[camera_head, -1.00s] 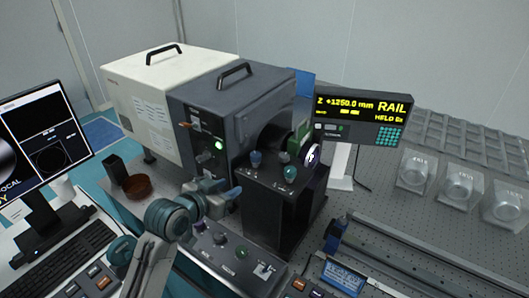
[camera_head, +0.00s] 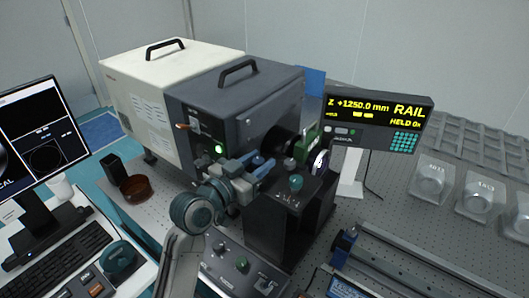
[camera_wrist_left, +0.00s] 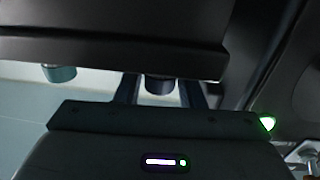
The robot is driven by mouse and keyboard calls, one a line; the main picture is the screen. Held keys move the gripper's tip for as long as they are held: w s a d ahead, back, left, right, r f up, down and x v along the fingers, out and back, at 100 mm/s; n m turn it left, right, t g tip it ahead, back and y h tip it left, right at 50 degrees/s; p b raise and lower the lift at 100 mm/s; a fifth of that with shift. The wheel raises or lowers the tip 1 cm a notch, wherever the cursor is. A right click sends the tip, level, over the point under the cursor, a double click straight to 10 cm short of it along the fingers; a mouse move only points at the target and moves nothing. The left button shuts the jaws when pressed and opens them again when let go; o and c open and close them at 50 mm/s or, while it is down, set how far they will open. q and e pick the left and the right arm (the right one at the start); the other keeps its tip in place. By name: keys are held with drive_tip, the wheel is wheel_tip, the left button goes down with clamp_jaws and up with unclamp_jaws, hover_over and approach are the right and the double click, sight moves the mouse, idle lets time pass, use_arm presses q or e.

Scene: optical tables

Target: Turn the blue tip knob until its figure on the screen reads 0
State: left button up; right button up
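The blue knob (camera_head: 258,162) sits on top of the black box (camera_head: 283,220), with a teal knob (camera_head: 296,184) to its right. My left gripper (camera_head: 260,168) is at the blue knob and partly hides it. In the left wrist view, the blue knob (camera_wrist_left: 160,85) stands between the two open fingers (camera_wrist_left: 159,92), with a small gap seen on each side. The teal knob (camera_wrist_left: 60,73) is outside them, to the left. The monitor (camera_head: 42,135) at the left is cut off, and I cannot read a tip figure on it. My right gripper is not in view.
The dark grey housing (camera_head: 235,105) stands just behind the gripper. A lit rail display (camera_head: 375,118) reads Z +1250.0 mm. A control panel (camera_head: 240,265) lies below the arm. A brown dish (camera_head: 137,188) is at the left, and a rail (camera_head: 410,260) is at the right.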

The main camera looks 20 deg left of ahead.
use_arm(q)
drive_tip(key=shift+x, duration=0.85)
drive_tip(key=shift+w+d, duration=0.1)
drive_tip(key=shift+w, duration=0.25)
drive_tip(key=c, duration=0.7)
drive_tip(key=shift+f+m+h+b, duration=0.15)
drive_tip(key=shift+m+h+b, duration=0.15)
drive_tip(key=shift+h+b, duration=0.1)
drive_tip(key=shift+s+d+m+g+h+b, duration=0.1)
drive_tip(key=shift+d+m+g+h+b, duration=0.05)
drive_tip(key=shift+m+g+h+b, duration=0.45)
drive_tip(key=shift+r, duration=0.2)
